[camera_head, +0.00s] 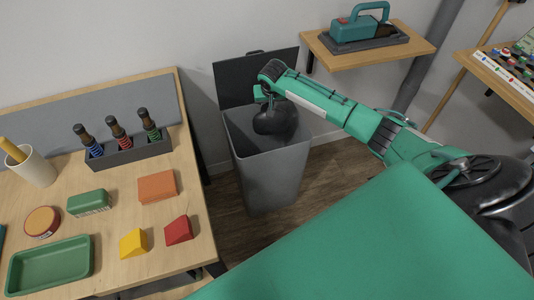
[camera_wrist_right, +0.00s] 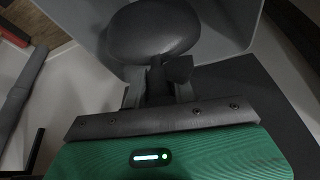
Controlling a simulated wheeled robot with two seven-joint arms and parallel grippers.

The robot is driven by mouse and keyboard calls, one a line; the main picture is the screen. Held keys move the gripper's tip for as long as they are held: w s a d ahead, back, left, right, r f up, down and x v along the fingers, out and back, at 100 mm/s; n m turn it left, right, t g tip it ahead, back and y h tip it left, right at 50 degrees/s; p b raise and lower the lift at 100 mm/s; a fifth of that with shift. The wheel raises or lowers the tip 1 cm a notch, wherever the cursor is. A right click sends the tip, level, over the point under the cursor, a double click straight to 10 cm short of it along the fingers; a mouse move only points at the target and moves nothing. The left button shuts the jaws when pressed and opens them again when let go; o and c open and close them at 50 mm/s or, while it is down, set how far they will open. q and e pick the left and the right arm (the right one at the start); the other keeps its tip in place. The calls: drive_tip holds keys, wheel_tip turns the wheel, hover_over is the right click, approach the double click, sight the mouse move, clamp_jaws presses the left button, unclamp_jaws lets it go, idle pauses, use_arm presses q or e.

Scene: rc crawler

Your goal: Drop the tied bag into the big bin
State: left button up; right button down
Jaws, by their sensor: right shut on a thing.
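The dark tied bag (camera_head: 276,121) hangs from my right gripper (camera_head: 262,95) over the mouth of the big grey bin. In the right wrist view the bag (camera_wrist_right: 152,32) is round and dark, with its narrow neck between the fingers of my right gripper (camera_wrist_right: 160,85). The big bin (camera_head: 268,180) stands on the floor beside the table, with its dark lid (camera_head: 240,80) raised against the wall. The bag is partly hidden by my gripper and arm. How far it sits below the bin's rim is hard to tell. My left gripper is not in view.
A wooden table (camera_head: 115,205) at left holds a bottle rack (camera_head: 128,150), a cup (camera_head: 32,168), coloured blocks and a green tray (camera_head: 50,265). A wall shelf (camera_head: 400,50) with a teal tool (camera_head: 358,28) is behind my right arm. A board table (camera_head: 500,75) stands at far right.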

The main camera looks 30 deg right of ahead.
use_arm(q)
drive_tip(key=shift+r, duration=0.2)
use_arm(e)
drive_tip(key=c, duration=1.1)
unclamp_jaws()
drive_tip(key=shift+o, duration=0.2)
drive_tip(key=shift+f, duration=0.1)
drive_tip(key=shift+s+a+r, duration=0.1)
drive_tip(key=shift+s+r, duration=0.05)
drive_tip(key=shift+r, duration=0.35)
use_arm(q)
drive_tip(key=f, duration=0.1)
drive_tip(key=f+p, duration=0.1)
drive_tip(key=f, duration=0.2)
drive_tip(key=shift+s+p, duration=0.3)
drive_tip(key=shift+p, duration=0.1)
use_arm(e)
drive_tip(key=v, duration=1.3)
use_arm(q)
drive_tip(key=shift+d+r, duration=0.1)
use_arm(e)
drive_tip(key=shift+s+f, duration=0.1)
drive_tip(key=shift+f, duration=0.1)
